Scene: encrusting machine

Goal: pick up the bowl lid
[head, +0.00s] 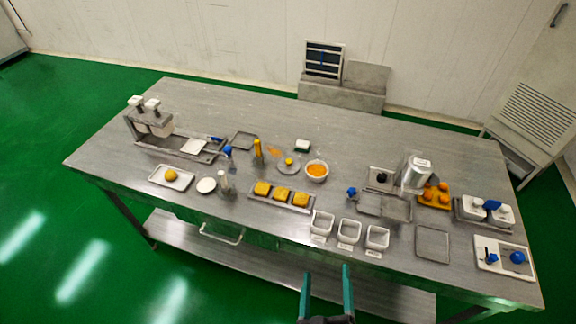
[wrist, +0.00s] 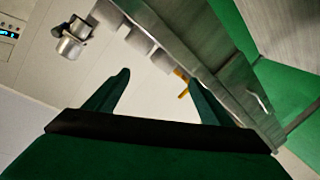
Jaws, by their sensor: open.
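The bowl lid (head: 288,168) looks like a flat grey disc with a yellow knob. It lies on the steel table, just left of a white bowl (head: 317,178) of orange filling. My gripper (head: 327,284) is at the bottom of the head view, in front of the table's near edge and well short of the lid. Its two green fingers are apart with nothing between them. The wrist view shows the same open fingers (wrist: 160,88) against a tilted background; I cannot make out the lid there.
Between my gripper and the lid stand white containers (head: 349,232) and a tray of yellow blocks (head: 281,204). A yellow bottle (head: 258,151) stands left of the lid. A small white-topped box (head: 302,145) is behind it. The rear of the table (head: 260,112) is mostly clear.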

